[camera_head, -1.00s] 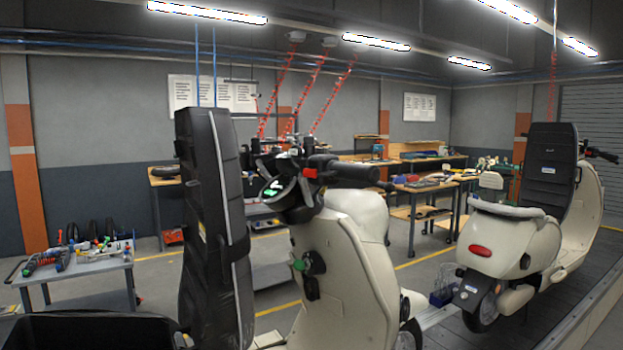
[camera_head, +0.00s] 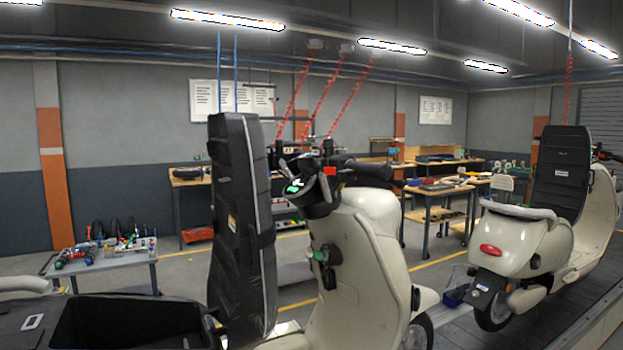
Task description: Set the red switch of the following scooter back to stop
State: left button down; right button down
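A cream scooter (camera_head: 365,262) stands upright in the middle of the view, its handlebar turned toward me. A small red switch (camera_head: 330,171) sits on the handlebar beside the black grip (camera_head: 368,171). Whether it is set to run or stop is too small to tell. A second cream scooter (camera_head: 527,245) stands farther right on the conveyor, its red tail light facing me. Neither of my grippers is in view.
A tall black padded panel (camera_head: 240,225) stands close, left of the near scooter. A black open bin (camera_head: 130,306) is at lower left. A grey cart (camera_head: 110,257) with tools and workbenches (camera_head: 435,190) stand behind. The slat conveyor (camera_head: 575,312) runs along the right.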

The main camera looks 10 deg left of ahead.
aim_at(327, 170)
jog(key=z, duration=0.05)
jog(key=k, duration=0.2)
jog(key=z, duration=1)
jog(key=i, duration=0.75)
jog(key=u, duration=1)
